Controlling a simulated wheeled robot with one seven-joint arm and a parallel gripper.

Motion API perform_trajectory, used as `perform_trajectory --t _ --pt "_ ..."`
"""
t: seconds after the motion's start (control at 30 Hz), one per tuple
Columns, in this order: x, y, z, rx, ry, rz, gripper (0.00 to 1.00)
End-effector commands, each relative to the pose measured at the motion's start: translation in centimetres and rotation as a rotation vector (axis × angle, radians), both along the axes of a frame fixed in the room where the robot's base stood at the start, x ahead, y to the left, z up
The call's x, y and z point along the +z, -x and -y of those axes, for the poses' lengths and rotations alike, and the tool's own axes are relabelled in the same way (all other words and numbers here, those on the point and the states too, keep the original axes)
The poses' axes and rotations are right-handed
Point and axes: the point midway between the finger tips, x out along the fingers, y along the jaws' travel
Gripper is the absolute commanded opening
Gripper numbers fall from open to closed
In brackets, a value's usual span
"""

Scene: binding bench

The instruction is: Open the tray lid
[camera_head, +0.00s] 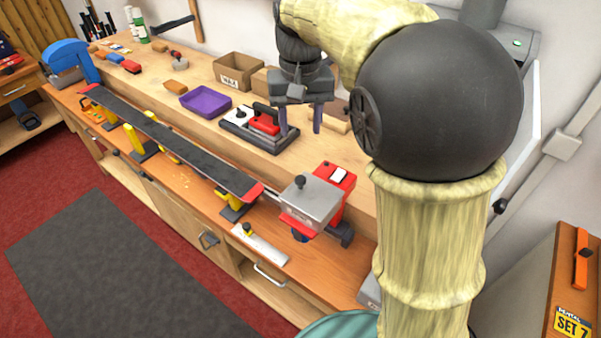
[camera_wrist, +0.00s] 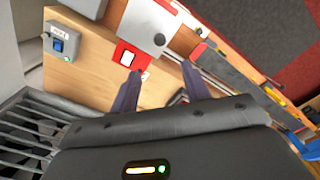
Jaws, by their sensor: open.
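A grey lid (camera_head: 311,200) with a dark round knob (camera_head: 300,181) sits on a red machine (camera_head: 338,181) at the front right of the bench. The lid looks shut. In the wrist view the lid (camera_wrist: 143,22) lies at the top, with its knob (camera_wrist: 159,39) facing me; the red part with a white switch (camera_wrist: 128,57) is beside it. My gripper (camera_head: 300,122) is open and points down over the bench, behind and apart from the lid. In the wrist view my gripper (camera_wrist: 161,72) has nothing between its fingers.
A red-handled tool on a dark stand (camera_head: 262,128) is close left of my gripper. A purple tray (camera_head: 205,102) and a cardboard box (camera_head: 238,70) lie farther back. A long dark ski or board (camera_head: 165,140) rests on yellow supports along the front edge.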

Motion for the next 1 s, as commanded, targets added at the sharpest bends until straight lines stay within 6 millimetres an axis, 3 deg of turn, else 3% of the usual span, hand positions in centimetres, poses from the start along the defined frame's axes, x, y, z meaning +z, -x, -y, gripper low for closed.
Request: perform_trajectory --t 0.7,1.0 --pt "-12.6 0.1 0.0 -0.001 0.0 -0.004 0.47" --pt "-14.6 0.0 0.0 -0.001 -0.001 0.001 0.47"
